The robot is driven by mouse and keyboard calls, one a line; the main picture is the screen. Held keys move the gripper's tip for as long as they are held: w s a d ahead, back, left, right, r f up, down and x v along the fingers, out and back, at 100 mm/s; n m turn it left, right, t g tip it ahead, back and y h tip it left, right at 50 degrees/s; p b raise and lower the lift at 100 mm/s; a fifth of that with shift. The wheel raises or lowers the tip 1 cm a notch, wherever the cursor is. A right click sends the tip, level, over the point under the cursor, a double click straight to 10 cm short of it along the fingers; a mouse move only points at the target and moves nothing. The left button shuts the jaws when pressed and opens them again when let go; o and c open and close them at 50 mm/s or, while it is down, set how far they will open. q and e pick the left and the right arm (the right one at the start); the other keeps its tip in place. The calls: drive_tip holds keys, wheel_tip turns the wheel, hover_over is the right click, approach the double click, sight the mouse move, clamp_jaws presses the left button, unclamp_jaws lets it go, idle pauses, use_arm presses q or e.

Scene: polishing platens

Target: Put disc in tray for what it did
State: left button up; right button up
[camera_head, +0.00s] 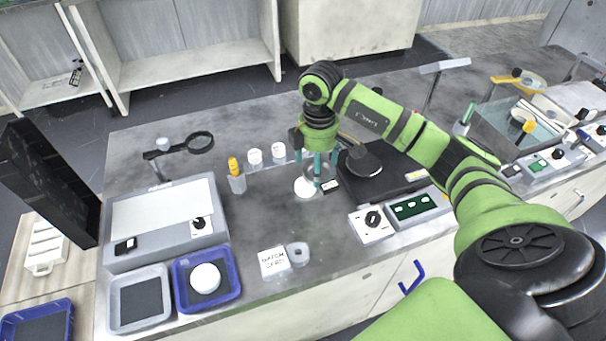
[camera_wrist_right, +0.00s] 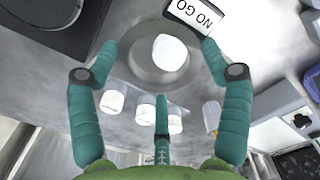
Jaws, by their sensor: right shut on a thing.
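My right gripper (camera_head: 320,175) is low over the bench, beside the dark platen unit. In the right wrist view its teal fingers (camera_wrist_right: 160,75) are around a grey round disc (camera_wrist_right: 148,75), shut on it. A white round patch (camera_wrist_right: 170,52) shows at its middle; I cannot tell if it is on the disc or beneath. In the head view a white round (camera_head: 305,187) shows by the fingers. A NO GO card (camera_wrist_right: 195,15) lies close by. A blue tray (camera_head: 181,302) holds a white round piece (camera_head: 205,278); a grey tray (camera_head: 113,318) stands left of it. My left gripper is out of view.
The platen unit (camera_head: 375,185) with a dark round top stands right of the gripper. White cups (camera_head: 255,156) and a yellow-topped holder (camera_head: 237,182) stand to the left. A match card (camera_head: 273,262) and a grey ring (camera_head: 298,254) lie at the front edge. Mid-bench is clear.

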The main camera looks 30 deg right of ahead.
drive_tip(key=s+d+r+b, duration=0.1)
drive_tip(key=s+d+r, duration=0.4)
drive_tip(key=d, duration=0.1)
drive_tip(key=shift+d, duration=0.25)
drive_tip(key=shift+s+d+r, duration=0.1)
drive_tip(key=shift+s+r, duration=0.05)
drive_tip(key=shift+r, duration=0.2)
drive_tip(key=shift+r+p, duration=2.15)
drive_tip(key=shift+r, duration=0.05)
